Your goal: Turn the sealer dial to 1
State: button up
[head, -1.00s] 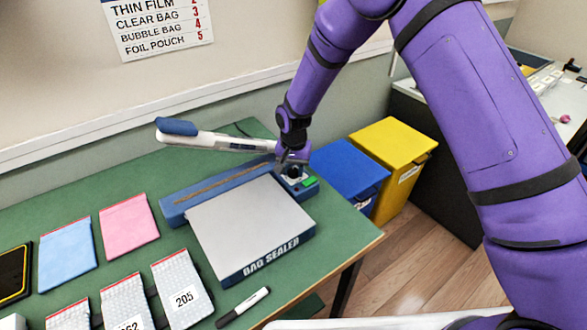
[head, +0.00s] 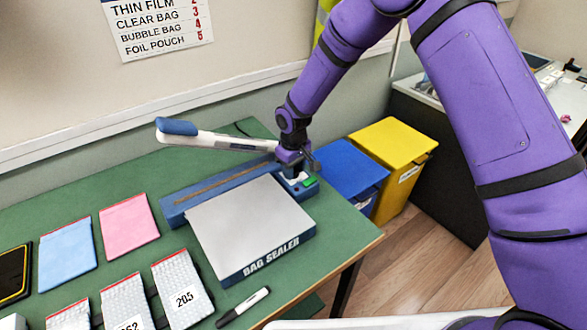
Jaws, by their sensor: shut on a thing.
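The bag sealer (head: 250,225) stands on the green table, a grey plate with a blue body and its long white lever arm (head: 235,142) with a blue handle raised. Its control panel with a green light (head: 309,182) is at the sealer's back right corner. My gripper (head: 293,170) points down at this panel and is shut on the dial there. The dial is almost wholly hidden by my gripper, and its number marks cannot be read.
A blue bin (head: 349,170) and a yellow bin (head: 391,152) stand right of the table. Bubble bags (head: 182,287), a pink pouch (head: 129,226), a light blue pouch (head: 67,252) and a marker (head: 243,307) lie on the table. A wall chart (head: 158,22) hangs behind.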

jog(key=n, duration=1.1)
jog(key=shift+n, duration=0.5)
jog(key=o, duration=0.6)
jog(key=shift+o, duration=0.2)
notch_tip(320, 180, up, 11)
jog(key=shift+f, duration=0.1)
dwell(0.3)
